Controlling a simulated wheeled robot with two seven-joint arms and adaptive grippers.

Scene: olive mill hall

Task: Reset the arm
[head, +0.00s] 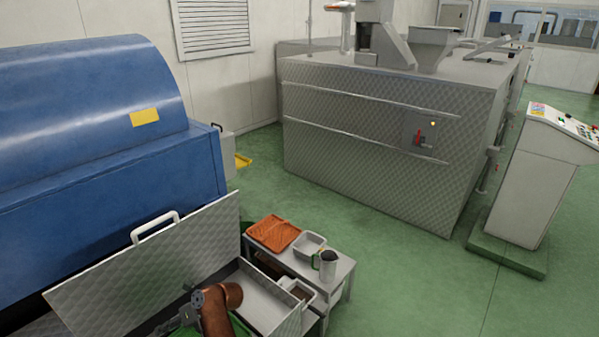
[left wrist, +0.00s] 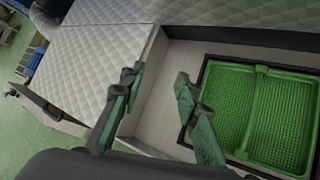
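My left arm comes in at the bottom of the head view, with a copper-brown link. My left gripper (head: 186,311) is small and partly cut off there, over the open metal trough. In the left wrist view my left gripper (left wrist: 158,84) has its two fingers apart with nothing between them. Below and to the right of the fingers lies a green mesh basket (left wrist: 258,112) in a dark-framed opening of the trough. My right gripper does not show in either view.
A raised quilted metal lid (head: 150,265) with a white handle stands left of the arm, before a blue machine (head: 95,120). A small table (head: 340,272) holds an orange tray (head: 274,233), a white container (head: 309,244) and a jug (head: 327,265). Green floor (head: 400,290) is clear to the right.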

